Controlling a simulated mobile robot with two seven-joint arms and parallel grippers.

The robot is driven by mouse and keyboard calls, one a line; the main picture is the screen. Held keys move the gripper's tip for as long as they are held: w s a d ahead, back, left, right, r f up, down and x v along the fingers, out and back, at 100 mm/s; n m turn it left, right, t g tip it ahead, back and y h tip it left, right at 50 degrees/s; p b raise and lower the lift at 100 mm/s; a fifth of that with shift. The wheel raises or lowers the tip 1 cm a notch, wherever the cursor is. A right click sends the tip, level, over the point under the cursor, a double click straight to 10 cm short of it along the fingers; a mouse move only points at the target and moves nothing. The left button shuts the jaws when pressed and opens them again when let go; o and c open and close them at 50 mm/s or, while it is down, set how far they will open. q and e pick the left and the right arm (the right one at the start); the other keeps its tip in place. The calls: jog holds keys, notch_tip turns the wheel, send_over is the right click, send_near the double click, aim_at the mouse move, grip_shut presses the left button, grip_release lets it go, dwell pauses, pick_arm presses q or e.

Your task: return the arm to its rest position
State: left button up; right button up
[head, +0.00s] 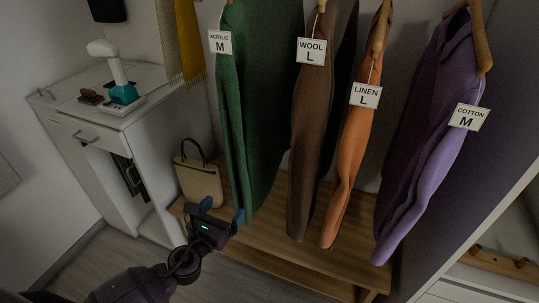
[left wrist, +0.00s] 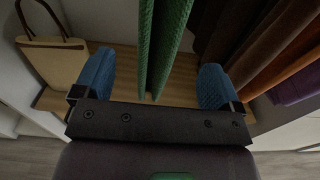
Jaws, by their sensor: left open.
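My left gripper (head: 222,212) is open, with two blue fingertips, low in front of the hanging clothes in the head view. In the left wrist view the same gripper (left wrist: 158,88) has its blue fingers wide apart. The lower end of a green garment (head: 262,85) hangs between and beyond them, and I see no contact with either finger. The green garment also shows in the left wrist view (left wrist: 163,45). My left arm comes in from the bottom left. My right gripper is not in view.
A brown (head: 322,120), an orange (head: 352,165) and a purple garment (head: 425,150) hang to the right. A beige handbag (head: 200,184) stands on the wooden shelf (head: 275,235) left of the green garment. A white cabinet (head: 85,140) stands at the left. Open floor lies in front.

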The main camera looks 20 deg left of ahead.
pick_arm(q)
jog(key=s+f+n+g, duration=0.2)
jog(key=s+n, duration=0.4)
jog(key=n, duration=0.6)
jog(key=s+f+n+g, duration=0.2)
jog(key=s+f+n, duration=0.3)
jog(key=n, duration=0.7)
jog(key=s+d+f+n+g, duration=0.1)
jog(key=s+f+n+g, duration=0.2)
jog(key=s+n, duration=0.4)
jog(key=f+n, duration=0.1)
jog(key=n, duration=0.3)
jog(key=shift+s+n+y, duration=0.3)
jog(key=shift+s+n, duration=0.1)
